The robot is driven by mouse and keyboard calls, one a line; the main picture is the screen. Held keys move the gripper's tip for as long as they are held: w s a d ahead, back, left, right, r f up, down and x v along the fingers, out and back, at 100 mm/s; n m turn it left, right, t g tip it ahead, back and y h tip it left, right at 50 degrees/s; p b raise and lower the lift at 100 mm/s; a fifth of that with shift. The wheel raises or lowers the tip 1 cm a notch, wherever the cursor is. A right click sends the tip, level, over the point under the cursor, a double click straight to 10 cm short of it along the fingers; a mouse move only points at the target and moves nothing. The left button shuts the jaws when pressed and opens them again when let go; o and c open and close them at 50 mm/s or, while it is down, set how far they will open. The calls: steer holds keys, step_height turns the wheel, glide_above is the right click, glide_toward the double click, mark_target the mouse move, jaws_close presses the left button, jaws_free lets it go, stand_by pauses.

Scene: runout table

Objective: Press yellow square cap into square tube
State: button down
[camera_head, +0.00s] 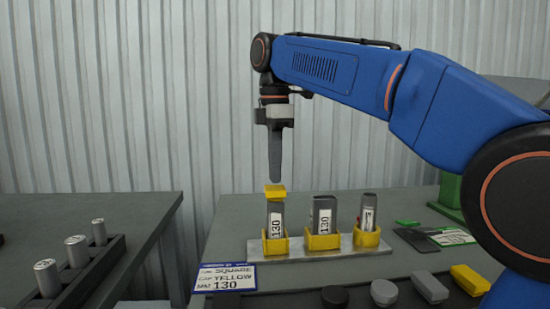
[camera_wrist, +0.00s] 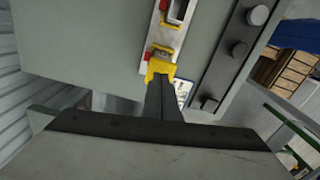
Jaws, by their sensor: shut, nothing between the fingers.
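The yellow square cap (camera_head: 275,190) sits on the top end of the left square tube (camera_head: 275,218), and cannot be seen well enough to tell how deep it sits. The grey tube stands upright in a yellow holder (camera_head: 275,246) and bears a label reading 130. My gripper (camera_head: 275,180) is shut and empty, pointing straight down over the cap. Its tips are at the cap's top; whether they touch it I cannot tell. In the wrist view the cap (camera_wrist: 158,67) shows at the ends of my fingers (camera_wrist: 165,85), which hide part of it.
A middle tube (camera_head: 323,215) and a right tube (camera_head: 368,212) stand in yellow holders on the same plate (camera_head: 350,256). A card (camera_head: 226,277) reads square, yellow, 130. Loose caps, including a yellow one (camera_head: 469,279), lie in front. A rack of grey cylinders (camera_head: 75,270) stands left.

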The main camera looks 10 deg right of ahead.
mark_target(275, 195)
steer(key=shift+f, duration=0.5)
steer(key=shift+f, duration=0.75)
steer(key=shift+r, duration=0.1)
stand_by(0.3)
